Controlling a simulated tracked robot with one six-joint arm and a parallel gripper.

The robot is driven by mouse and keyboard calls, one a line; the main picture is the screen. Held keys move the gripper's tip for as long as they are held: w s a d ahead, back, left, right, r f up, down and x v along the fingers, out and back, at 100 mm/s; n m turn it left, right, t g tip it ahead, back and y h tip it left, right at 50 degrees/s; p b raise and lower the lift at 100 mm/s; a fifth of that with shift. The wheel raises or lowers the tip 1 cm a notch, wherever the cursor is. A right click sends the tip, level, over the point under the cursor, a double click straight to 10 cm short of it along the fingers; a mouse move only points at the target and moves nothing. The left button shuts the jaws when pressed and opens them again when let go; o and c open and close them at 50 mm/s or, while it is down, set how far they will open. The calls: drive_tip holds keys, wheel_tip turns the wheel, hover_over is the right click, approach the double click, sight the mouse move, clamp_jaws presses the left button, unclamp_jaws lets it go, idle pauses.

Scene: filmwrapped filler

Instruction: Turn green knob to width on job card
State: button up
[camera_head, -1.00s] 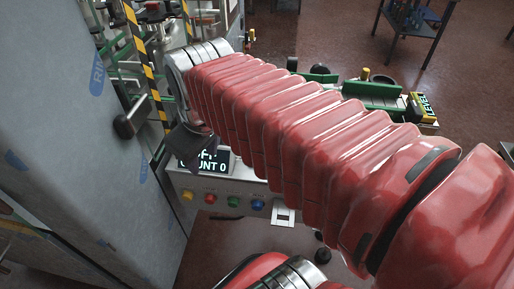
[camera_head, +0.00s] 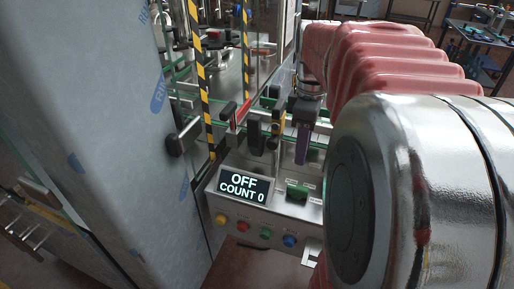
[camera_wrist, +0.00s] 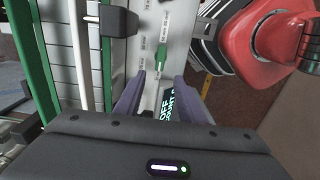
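The green knob (camera_head: 297,190) is on the sloped top of the grey control box (camera_head: 285,207), right of a display (camera_head: 243,187) reading "OFF COUNT 0". My gripper (camera_head: 302,160) is above and behind the knob, its purple finger pointing down. In the wrist view the two purple fingers of my gripper (camera_wrist: 160,79) are apart with nothing between their tips. The green knob (camera_wrist: 161,57) appears just beyond the tips, in line with the gap, and looks untouched. I cannot make out a job card.
Yellow, red, green and blue buttons (camera_head: 266,233) line the box's front. Striped posts (camera_head: 201,80) and machine rails are behind the box. My arm covers the right side.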

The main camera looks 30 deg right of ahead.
sight(297, 186)
drive_tip(key=shift+f, duration=0.1)
wheel_tip(297, 186, down, 14)
drive_tip(key=shift+r, duration=0.15)
idle(0.6)
drive_tip(key=c, duration=0.9)
drive_tip(key=shift+d+r, duration=0.1)
clamp_jaws()
